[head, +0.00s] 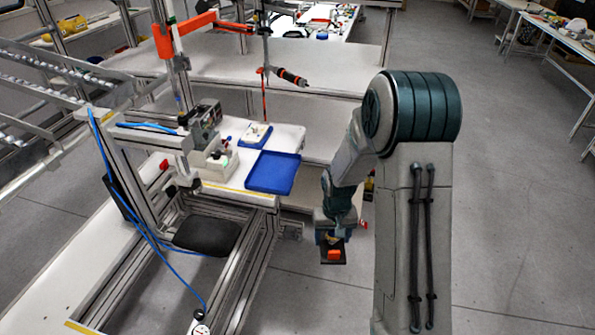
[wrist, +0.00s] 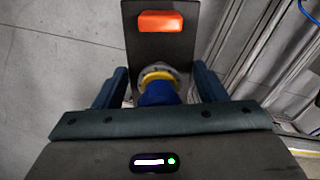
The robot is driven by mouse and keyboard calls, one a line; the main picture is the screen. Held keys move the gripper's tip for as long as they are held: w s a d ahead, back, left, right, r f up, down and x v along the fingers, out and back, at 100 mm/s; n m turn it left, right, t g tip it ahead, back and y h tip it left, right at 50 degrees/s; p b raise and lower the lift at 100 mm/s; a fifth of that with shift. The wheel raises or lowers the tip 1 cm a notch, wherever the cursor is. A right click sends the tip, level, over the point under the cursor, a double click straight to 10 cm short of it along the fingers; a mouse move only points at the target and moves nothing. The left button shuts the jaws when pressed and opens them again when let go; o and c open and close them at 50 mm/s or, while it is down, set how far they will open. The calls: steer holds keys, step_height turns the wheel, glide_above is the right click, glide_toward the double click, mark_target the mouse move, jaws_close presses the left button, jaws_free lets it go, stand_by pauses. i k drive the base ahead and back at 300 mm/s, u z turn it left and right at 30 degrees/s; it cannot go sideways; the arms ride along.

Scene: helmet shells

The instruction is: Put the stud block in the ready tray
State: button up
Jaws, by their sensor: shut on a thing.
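My gripper (head: 333,228) hangs low in the head view, right of the workbench and out over the floor. It is shut on the stud block (head: 333,256), which shows as a dark plate with an orange piece on it. In the wrist view the stud block (wrist: 153,42) sticks out beyond the fingers of my gripper (wrist: 160,80). A yellow ring and a blue part show between the fingers; exactly where they grip is unclear. The ready tray seems to be the empty blue tray (head: 273,172) on the white bench top, up and left of my gripper.
A smaller blue tray (head: 255,135) with a pale item lies behind the empty one. Grey devices (head: 207,125) stand left of the trays. A hanging red-and-black tool (head: 290,77) is above the bench. The bench's metal frame (head: 250,265) is left of my gripper. Open floor lies right.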

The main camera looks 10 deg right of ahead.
mark_target(274, 173)
steer(key=z, duration=1.6)
steer(key=i, duration=1.65)
steer(key=u, duration=2.15)
